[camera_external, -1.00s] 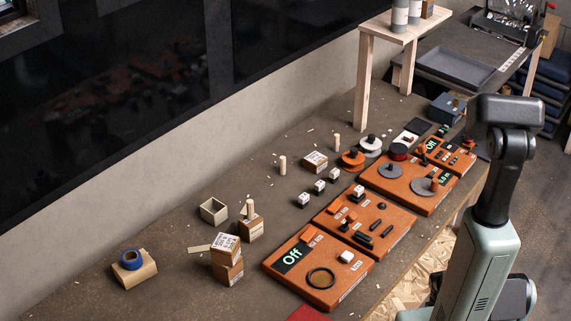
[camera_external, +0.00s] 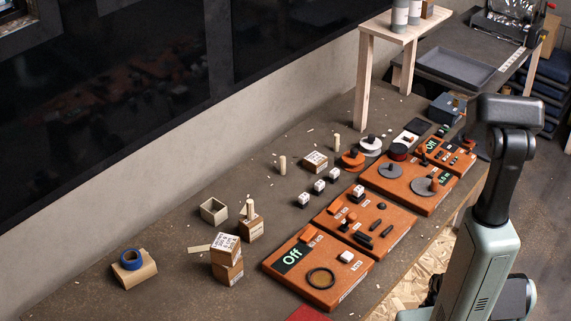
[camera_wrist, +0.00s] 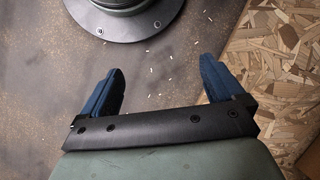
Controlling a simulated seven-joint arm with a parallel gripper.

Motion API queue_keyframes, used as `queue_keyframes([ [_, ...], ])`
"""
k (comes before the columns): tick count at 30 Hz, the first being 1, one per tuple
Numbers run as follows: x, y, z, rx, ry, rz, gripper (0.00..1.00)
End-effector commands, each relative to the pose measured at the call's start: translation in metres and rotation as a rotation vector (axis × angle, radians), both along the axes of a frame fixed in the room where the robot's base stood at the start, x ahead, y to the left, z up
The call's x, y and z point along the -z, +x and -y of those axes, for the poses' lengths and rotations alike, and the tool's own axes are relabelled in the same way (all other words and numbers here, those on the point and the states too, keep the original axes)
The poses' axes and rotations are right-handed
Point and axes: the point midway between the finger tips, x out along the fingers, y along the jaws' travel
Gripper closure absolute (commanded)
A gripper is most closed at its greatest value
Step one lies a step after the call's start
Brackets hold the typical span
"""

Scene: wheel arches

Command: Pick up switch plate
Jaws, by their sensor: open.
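My gripper (camera_wrist: 161,68) shows in the wrist view with its two blue fingers wide apart and nothing between them. Below it is bare brown tabletop with small pale chips. No switch plate shows in the wrist view. In the external view, a small white plate with a dark part on it (camera_external: 405,138) lies behind the orange panels; I cannot tell for certain whether it is the switch plate. Orange panels with switches and knobs stand in a row, the nearest reading "Off" (camera_external: 327,291). My gripper's fingers do not show in the external view.
Small wooden blocks (camera_external: 227,252), an open wooden box (camera_external: 213,210) and a blue tape roll on a block (camera_external: 131,259) stand at the left. A wooden shelf (camera_external: 365,80) rises at the back. Particle board (camera_wrist: 275,55) lies right of the tabletop in the wrist view.

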Motion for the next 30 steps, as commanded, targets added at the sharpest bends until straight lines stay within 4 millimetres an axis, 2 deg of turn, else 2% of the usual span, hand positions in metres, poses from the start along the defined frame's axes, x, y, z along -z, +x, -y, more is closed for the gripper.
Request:
queue_keyframes([
  [5, -0.005, 0.063, 0.01, 0.14, 0.043, 0.125, 0.05],
  [8, -0.016, 0.113, 0.024, 0.251, 0.075, 0.225, 0.05],
  [12, -0.039, 0.184, 0.054, 0.418, 0.119, 0.373, 0.05],
  [14, -0.052, 0.213, 0.07, 0.488, 0.134, 0.436, 0.05],
  [17, -0.078, 0.259, 0.102, 0.606, 0.16, 0.544, 0.05],
  [21, -0.12, 0.317, 0.156, 0.769, 0.193, 0.693, 0.05],
  [23, -0.141, 0.339, 0.183, 0.836, 0.205, 0.756, 0.05],
  [27, -0.195, 0.382, 0.249, 0.995, 0.233, 0.906, 0.05],
  [30, -0.237, 0.404, 0.299, 1.104, 0.252, 1.009, 0.05],
])
